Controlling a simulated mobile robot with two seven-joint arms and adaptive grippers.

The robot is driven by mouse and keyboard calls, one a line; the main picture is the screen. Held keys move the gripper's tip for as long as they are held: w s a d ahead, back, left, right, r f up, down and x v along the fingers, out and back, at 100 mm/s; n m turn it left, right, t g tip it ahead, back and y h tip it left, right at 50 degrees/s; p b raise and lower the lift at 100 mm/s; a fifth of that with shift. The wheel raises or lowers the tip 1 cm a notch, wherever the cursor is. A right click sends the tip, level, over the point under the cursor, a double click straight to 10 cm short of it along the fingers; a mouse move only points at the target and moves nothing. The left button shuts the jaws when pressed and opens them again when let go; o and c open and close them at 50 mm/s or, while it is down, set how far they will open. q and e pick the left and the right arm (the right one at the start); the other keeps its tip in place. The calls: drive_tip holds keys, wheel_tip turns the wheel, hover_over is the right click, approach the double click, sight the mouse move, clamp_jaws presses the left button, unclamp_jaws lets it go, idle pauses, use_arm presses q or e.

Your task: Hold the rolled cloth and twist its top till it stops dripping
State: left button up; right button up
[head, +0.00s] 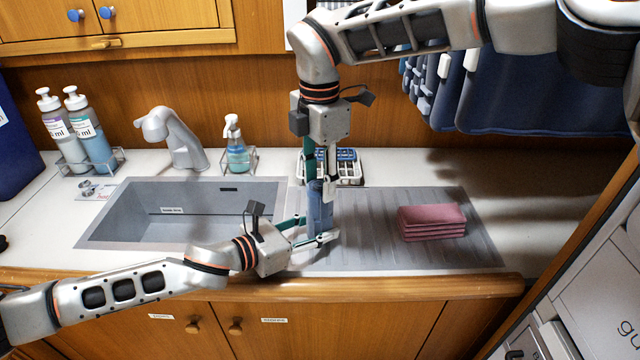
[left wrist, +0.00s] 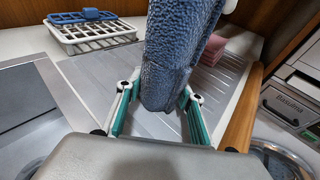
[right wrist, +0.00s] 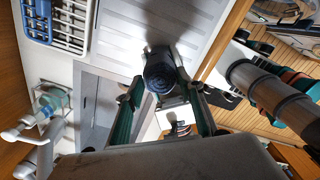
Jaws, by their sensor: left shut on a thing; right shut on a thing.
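The rolled cloth (head: 319,208) is blue and stands upright over the left part of the grey ribbed drainboard (head: 375,255). My left gripper (head: 322,238) is shut on its lower part, coming in from the left. The cloth fills the space between the fingers in the left wrist view (left wrist: 165,70). My right gripper (head: 322,185) points down from above and is shut on the top of the cloth. The right wrist view shows the spiral end of the roll (right wrist: 160,78) between the fingers. I cannot make out any drips.
The sink (head: 180,215) lies left of the cloth. Folded pink cloths (head: 432,222) lie on the drainboard to the right. A white rack with a blue item (head: 345,165), a soap bottle (head: 236,150) and the faucet (head: 172,138) stand behind.

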drive_tip(key=shift+n, duration=0.9)
drive_tip(key=n, duration=0.3)
drive_tip(key=o, duration=0.6)
drive_tip(key=shift+r, duration=2.5)
